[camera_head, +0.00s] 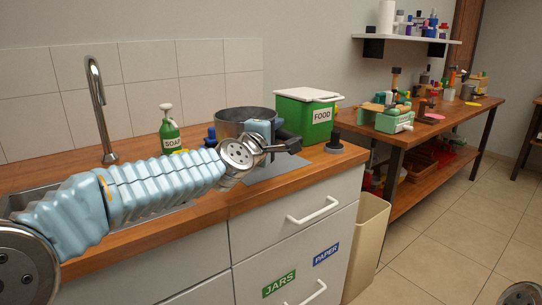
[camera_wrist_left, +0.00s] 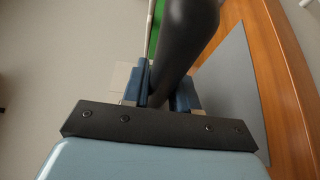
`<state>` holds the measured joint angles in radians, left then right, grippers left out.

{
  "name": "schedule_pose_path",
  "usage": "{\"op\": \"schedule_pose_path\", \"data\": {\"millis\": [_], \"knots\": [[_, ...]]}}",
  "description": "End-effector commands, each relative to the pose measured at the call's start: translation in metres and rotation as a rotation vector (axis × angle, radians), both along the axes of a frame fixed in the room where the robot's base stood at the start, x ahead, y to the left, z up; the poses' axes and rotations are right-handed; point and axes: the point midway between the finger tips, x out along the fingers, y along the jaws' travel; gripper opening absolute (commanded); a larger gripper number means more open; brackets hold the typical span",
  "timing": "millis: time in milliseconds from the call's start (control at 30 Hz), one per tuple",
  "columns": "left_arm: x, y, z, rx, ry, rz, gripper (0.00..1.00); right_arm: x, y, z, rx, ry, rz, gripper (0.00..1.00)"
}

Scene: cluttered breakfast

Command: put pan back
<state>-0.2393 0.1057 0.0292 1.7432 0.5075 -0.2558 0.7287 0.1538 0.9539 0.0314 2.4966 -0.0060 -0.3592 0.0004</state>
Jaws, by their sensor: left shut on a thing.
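The dark grey pan (camera_head: 243,114) is at the back of the wooden counter, between the soap bottle and the green food box. My left gripper (camera_head: 272,142) is at the pan's near right side, shut on its black handle (camera_head: 289,141). In the left wrist view the dark handle (camera_wrist_left: 184,40) runs up between the two blue fingers of the left gripper (camera_wrist_left: 172,92). My arm hides part of the pan's lower side. I cannot tell whether the pan rests on the surface or hangs just above it. My right gripper is not in view.
A flat grey plate (camera_head: 272,169) lies on the counter under the gripper. The green food box (camera_head: 305,115) stands close behind and right of the handle. A green soap bottle (camera_head: 169,130), a tap (camera_head: 98,105) and a sink are left. A cluttered workbench (camera_head: 440,130) stands at the right.

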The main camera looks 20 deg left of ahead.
Motion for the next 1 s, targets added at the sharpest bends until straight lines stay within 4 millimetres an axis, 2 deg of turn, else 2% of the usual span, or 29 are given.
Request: {"op": "schedule_pose_path", "data": {"millis": [33,67,267,367,500,967,1000], "knots": [[0.007,0.005,-0.017,0.002,-0.001,0.003,0.0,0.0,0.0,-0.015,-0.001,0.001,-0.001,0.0],[0.011,0.007,-0.022,0.003,-0.001,0.003,0.0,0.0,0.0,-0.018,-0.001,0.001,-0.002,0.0],[0.023,0.012,-0.033,0.002,-0.003,0.001,0.0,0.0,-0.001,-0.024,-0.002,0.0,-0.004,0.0],[0.03,0.016,-0.045,0.001,-0.003,0.002,0.0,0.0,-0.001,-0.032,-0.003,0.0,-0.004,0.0],[0.03,0.016,-0.066,0.001,-0.002,0.001,0.0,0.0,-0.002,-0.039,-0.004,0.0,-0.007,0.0],[0.029,0.015,-0.074,0.0,-0.005,-0.001,0.0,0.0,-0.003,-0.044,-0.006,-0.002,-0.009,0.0],[0.03,0.015,-0.074,-0.001,-0.002,-0.001,0.31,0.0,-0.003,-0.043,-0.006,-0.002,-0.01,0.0]]}}
